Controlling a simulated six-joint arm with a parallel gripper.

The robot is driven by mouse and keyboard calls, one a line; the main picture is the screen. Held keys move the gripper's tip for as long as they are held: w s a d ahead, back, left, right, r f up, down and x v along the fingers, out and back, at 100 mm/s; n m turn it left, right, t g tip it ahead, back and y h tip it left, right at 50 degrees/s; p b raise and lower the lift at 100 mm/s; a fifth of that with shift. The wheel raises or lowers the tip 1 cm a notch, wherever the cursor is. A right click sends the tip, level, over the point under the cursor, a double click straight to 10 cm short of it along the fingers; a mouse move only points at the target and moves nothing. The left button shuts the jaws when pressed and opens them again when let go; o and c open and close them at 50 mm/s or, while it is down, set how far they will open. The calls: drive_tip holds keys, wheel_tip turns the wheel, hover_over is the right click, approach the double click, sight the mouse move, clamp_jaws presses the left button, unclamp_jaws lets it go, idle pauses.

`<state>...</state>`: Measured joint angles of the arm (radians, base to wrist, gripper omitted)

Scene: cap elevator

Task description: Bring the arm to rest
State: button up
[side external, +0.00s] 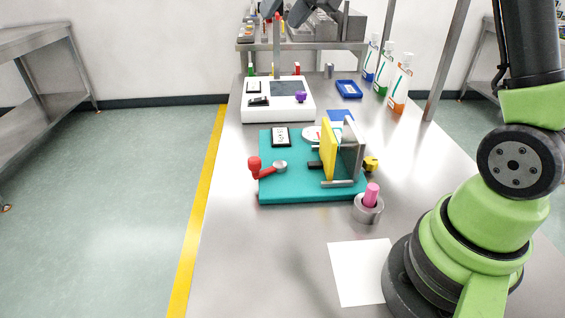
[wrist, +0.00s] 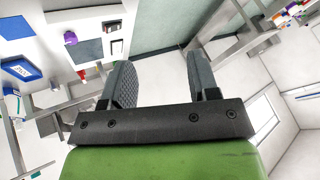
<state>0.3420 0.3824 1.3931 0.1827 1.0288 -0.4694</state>
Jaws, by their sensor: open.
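My gripper (wrist: 163,78) shows in the wrist view with its two dark fingers wide apart and nothing between them. In the side external view, dark parts that look like my gripper show at the top edge, high above the far end of the bench; the rest is cut off. The white device panel (side external: 310,112) with a purple knob (side external: 300,96) lies below on the bench. The panel also shows at the upper left of the wrist view (wrist: 52,22), tilted by the camera's angle. My gripper touches nothing that I can see.
The steel bench (side external: 225,215) carries a teal board (side external: 285,195) with a red-handled lever (side external: 265,170) and a yellow plate (side external: 328,150). A pink peg (side external: 371,194) stands in a grey ring. A blue tray (side external: 348,89) and several bottles (side external: 401,82) stand far right. A shelf (side external: 300,45) is behind.

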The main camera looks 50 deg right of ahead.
drive_tip(key=s+a+r, duration=0.2)
drive_tip(key=s+a, duration=0.2)
drive_tip(key=s, duration=0.3)
drive_tip(key=s+a+r, duration=0.1)
drive_tip(key=s+a, duration=0.3)
drive_tip(key=s, duration=0.3)
drive_tip(key=s+a+f, duration=0.1)
drive_tip(key=s+f, duration=0.1)
drive_tip(key=s, duration=0.3)
drive_tip(key=s+a+f, duration=0.1)
drive_tip(key=s+f, duration=0.1)
drive_tip(key=s, duration=0.4)
drive_tip(key=shift+s+a+f, duration=0.25)
drive_tip(key=shift+a+f, duration=0.15)
